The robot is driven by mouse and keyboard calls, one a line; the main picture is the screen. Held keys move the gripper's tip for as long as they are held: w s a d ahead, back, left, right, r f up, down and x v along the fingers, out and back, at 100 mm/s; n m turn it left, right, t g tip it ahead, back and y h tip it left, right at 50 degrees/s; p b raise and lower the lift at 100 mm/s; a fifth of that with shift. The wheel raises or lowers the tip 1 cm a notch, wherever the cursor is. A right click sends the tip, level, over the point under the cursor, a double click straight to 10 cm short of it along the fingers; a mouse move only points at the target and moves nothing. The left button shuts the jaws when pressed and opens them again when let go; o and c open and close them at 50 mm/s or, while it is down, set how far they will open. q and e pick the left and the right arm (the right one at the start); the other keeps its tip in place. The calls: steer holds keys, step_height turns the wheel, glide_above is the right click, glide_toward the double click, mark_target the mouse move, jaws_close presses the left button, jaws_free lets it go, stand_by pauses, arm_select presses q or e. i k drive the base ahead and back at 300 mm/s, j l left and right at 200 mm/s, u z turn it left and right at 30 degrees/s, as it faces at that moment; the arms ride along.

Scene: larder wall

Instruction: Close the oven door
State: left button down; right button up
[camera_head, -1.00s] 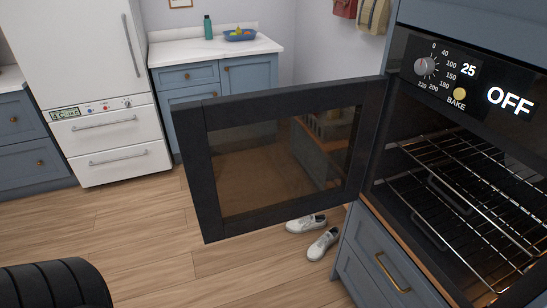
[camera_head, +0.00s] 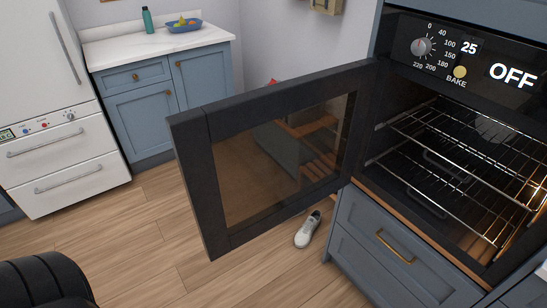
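The oven door (camera_head: 190,170) is a dark frame with a glass pane. It stands wide open, hinged on the left side of the oven (camera_head: 440,190) and swung out to the left. The oven cavity is lit and holds wire racks (camera_head: 455,165). Its panel shows a knob, 25, BAKE and OFF. A dark ribbed part of my own arm shows at the bottom left corner, apart from the door. Neither gripper is in view.
A white shoe (camera_head: 307,229) lies on the wooden floor below the door. A drawer cabinet (camera_head: 385,250) is under the oven. A white fridge (camera_head: 65,165) and a blue cabinet with a white countertop (camera_head: 165,48) stand behind. Floor left of the door is clear.

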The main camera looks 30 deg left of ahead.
mark_target(248, 162)
steer(key=j+z, duration=0.15)
steer(key=j, duration=0.2)
steer(key=k+j+z, duration=0.15)
steer(key=j, duration=0.2)
steer(key=k+j+z, duration=0.1)
steer(key=j, duration=0.25)
steer(key=k+j+z, duration=0.15)
steer(key=j, duration=0.2)
steer(key=k+j+z, duration=0.15)
steer(key=j, duration=0.2)
steer(key=j+z, duration=0.35)
steer(key=j, duration=0.55)
steer(key=i+j, duration=0.1)
steer(key=j, duration=0.2)
steer(key=i+j+z, duration=0.15)
steer(key=j, duration=0.45)
steer(key=k+j+z, duration=0.25)
steer(key=k+j, duration=0.6)
steer(key=j, duration=0.1)
